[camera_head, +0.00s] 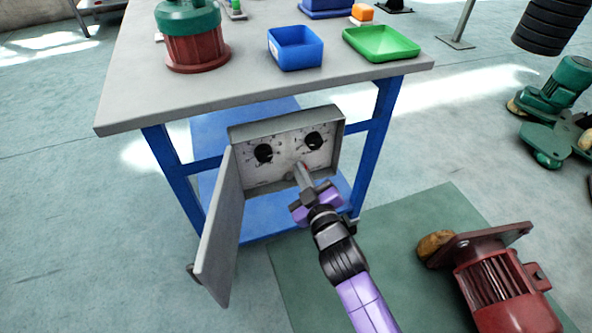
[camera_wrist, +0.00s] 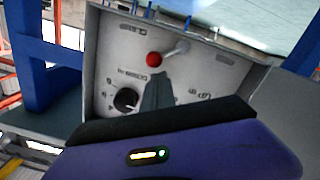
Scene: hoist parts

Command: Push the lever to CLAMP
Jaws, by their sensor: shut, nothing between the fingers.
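The lever has a red ball knob (camera_wrist: 153,59) on a grey metal arm (camera_wrist: 176,49), in the wrist view near the panel's upper middle. The control panel (camera_wrist: 115,65) is pale, inside a shallow grey box (camera_head: 285,122) under the table. In the head view the lever is mostly hidden by my gripper (camera_head: 301,171). My gripper (camera_wrist: 159,77) is shut and empty, its fingertips just below the red ball in the wrist view. I cannot tell whether they touch it. The panel's lettering is too small to read, so the CLAMP mark cannot be made out.
Two black dials, left (camera_head: 264,153) and right (camera_head: 313,140), flank the lever area. The box's door (camera_head: 220,235) hangs open at the left. Blue table legs (camera_head: 378,130) stand either side. A red motor (camera_head: 497,283) lies on the floor at right.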

